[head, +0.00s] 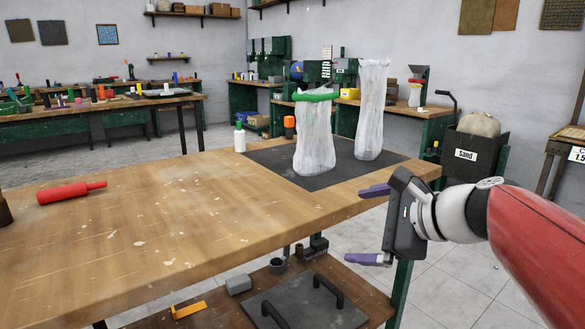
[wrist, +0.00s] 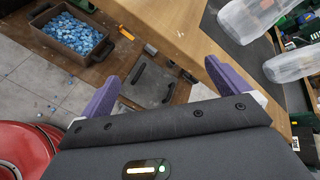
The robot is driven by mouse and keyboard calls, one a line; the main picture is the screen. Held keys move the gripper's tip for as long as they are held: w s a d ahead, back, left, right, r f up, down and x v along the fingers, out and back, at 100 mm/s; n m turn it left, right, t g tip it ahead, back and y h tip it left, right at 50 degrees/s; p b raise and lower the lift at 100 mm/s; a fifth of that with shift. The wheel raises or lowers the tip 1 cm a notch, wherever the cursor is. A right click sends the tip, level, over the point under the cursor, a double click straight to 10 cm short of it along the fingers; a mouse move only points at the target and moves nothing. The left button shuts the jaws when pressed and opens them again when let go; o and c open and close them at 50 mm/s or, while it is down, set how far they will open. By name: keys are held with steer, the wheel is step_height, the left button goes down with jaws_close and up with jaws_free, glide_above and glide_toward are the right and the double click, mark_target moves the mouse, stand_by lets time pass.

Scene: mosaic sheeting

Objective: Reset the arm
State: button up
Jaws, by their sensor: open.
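My gripper (head: 377,225) is at the right in the head view, off the near right edge of the wooden table (head: 150,222). Its two purple fingers are spread wide with nothing between them. In the wrist view my gripper (wrist: 165,90) shows both fingers apart, over the table's edge and lower shelf. My red and white arm reaches in from the right.
On a dark mat (head: 265,155) stand two translucent wrapped shapes, one with a green band (head: 315,130), one taller (head: 371,110). A white bottle (head: 239,138) and red roller (head: 71,192) are on the table. A bin of blue pieces (wrist: 70,35) shows in the wrist view.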

steer(key=s+d+f+n+g+h, duration=0.2)
steer(key=s+f+n+h, duration=0.6)
steer(key=s+f+n, duration=0.8)
steer(key=shift+s+d+n+g, duration=0.3)
steer(key=shift+s+n+g, duration=0.4)
steer(key=shift+s+n, duration=0.3)
steer(key=shift+w, duration=0.1)
